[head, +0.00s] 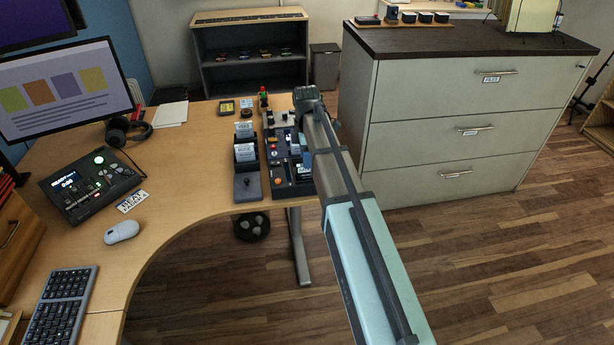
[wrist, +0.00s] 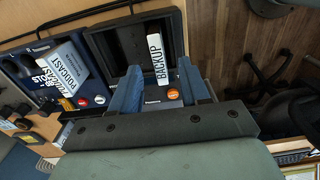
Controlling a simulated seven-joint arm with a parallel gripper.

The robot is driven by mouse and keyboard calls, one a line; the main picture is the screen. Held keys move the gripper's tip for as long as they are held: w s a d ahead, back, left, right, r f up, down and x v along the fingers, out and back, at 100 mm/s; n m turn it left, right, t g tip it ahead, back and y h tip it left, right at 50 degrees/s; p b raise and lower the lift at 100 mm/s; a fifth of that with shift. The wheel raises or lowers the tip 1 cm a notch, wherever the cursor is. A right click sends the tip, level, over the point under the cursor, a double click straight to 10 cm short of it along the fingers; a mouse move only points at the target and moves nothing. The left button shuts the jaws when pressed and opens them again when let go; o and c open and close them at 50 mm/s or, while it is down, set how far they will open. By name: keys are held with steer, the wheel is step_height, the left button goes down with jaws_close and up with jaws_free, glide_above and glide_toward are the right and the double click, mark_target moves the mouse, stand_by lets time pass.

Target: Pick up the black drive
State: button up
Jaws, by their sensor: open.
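A drive with a white label reading BACKUP (wrist: 157,57) stands in a dark dock (wrist: 112,45) in the wrist view; I take it as the black drive, though mostly its label shows. My gripper (wrist: 158,66) is open, with one blue finger on each side of the drive. I cannot tell whether either finger touches it. In the head view, my gripper (head: 304,146) is over the dark docks at the desk's right edge, and my arm hides much of it and the drive.
Other labelled drives (wrist: 68,65) stand to the left in the wrist view. A red button (wrist: 99,99) and an orange one (wrist: 173,94) are near. A mixer (head: 90,185), a mouse (head: 122,232) and a keyboard (head: 60,305) lie on the desk. A filing cabinet (head: 440,120) stands right.

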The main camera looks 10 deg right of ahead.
mark_target(307, 176)
steer(key=shift+f, duration=2.8)
jaws_close()
